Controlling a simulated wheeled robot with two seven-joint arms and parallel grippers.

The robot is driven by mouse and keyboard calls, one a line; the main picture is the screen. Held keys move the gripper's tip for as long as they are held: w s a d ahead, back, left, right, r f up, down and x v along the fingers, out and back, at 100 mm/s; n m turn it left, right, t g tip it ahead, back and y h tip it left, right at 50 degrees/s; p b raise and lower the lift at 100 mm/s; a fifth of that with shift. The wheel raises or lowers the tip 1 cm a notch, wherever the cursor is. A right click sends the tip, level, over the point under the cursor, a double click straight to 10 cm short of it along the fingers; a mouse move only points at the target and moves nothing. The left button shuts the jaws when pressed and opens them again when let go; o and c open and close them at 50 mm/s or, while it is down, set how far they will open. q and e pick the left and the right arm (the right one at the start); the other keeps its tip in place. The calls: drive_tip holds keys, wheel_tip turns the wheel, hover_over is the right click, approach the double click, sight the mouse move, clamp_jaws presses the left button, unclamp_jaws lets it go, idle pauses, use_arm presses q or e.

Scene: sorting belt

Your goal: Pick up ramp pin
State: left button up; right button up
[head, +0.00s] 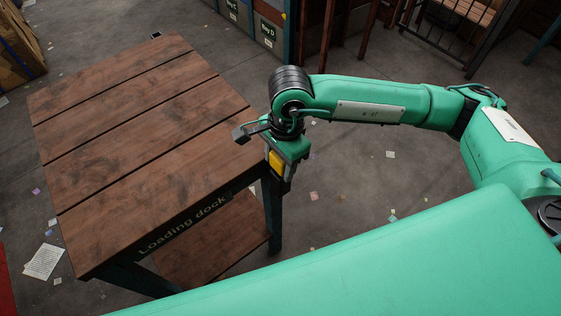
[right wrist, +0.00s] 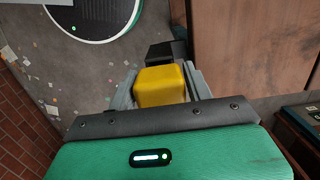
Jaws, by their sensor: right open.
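My right gripper (head: 279,174) hangs just off the right edge of the wooden table, near its front corner. It is open. A yellow block-like piece (head: 276,160) shows at its jaws, and in the right wrist view the yellow piece (right wrist: 160,86) sits between the grey fingers. I cannot tell whether it touches them or is part of the gripper. Nothing that I can clearly name as the ramp pin shows. My left gripper is not in view.
The table (head: 140,110), marked "Loading dock", has a bare plank top and a lower shelf (head: 215,240). Paper scraps litter the grey floor. Labelled bins (head: 268,35) and a dark railing (head: 460,30) stand at the back. A cardboard box (head: 18,45) stands at the far left.

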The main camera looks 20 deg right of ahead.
drive_tip(key=shift+c, duration=0.4)
drive_tip(key=c, duration=0.7)
drive_tip(key=shift+c, duration=0.2)
